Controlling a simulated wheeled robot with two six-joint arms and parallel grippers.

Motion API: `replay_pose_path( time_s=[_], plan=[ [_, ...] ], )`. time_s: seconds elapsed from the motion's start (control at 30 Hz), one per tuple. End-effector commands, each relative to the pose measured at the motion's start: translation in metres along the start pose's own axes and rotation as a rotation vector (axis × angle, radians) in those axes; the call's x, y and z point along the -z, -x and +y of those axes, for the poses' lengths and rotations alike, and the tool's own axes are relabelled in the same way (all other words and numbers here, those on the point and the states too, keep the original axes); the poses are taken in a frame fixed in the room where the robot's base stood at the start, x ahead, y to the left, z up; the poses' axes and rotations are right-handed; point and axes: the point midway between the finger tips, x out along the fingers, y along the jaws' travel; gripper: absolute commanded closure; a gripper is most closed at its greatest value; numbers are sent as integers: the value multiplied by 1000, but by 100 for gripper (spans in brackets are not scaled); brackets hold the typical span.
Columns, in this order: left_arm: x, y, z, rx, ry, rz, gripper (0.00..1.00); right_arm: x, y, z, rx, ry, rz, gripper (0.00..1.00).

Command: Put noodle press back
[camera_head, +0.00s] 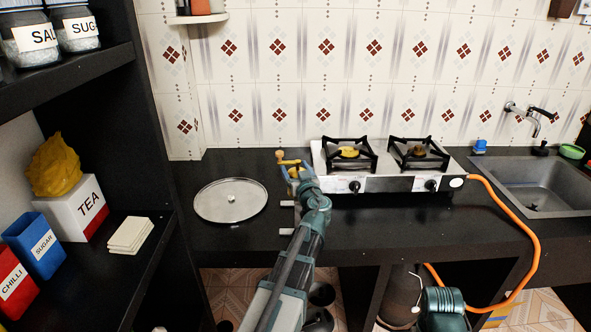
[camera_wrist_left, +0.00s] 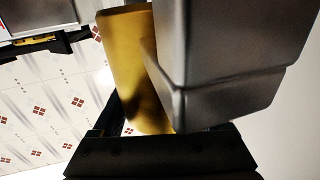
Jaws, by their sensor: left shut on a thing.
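The noodle press (camera_head: 287,156) is a small brass-coloured piece with a knob or handle at its top left. It is at the tip of my left gripper (camera_head: 292,174), which is shut on it over the counter, just left of the stove. In the left wrist view, the press shows as a gold cylinder (camera_wrist_left: 130,70) against the large grey finger of my left gripper (camera_wrist_left: 158,75). Part of the press is hidden by the gripper. Whether its lower end touches the counter is unclear. My right gripper is not in view.
A round metal lid (camera_head: 230,201) lies on the black counter to the left. The two-burner stove (camera_head: 392,184) stands to the right, with an orange hose (camera_head: 535,240) and a sink (camera_head: 535,185) beyond. A shelf with a TEA box (camera_head: 82,210) borders the left.

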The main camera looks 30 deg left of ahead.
Motion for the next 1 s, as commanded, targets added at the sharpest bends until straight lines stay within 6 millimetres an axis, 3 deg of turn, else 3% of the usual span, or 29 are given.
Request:
replay_pose_path(
  time_s=[0.23, 0.27, 0.37, 0.67, 1.0],
  plan=[
    [-2, 0, 0, 0, -3, 2, 100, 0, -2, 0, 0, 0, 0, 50],
    [-1, 0, 0, 0, 0, 0, 18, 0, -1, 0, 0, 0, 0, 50],
    [-1, 0, 0, 0, 0, 0, 0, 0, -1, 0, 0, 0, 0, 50],
    [3, 0, 0, 0, 0, 0, 0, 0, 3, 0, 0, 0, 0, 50],
    [1, 66, -2, -3, 0, 0, 0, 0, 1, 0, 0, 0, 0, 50]
  ],
)
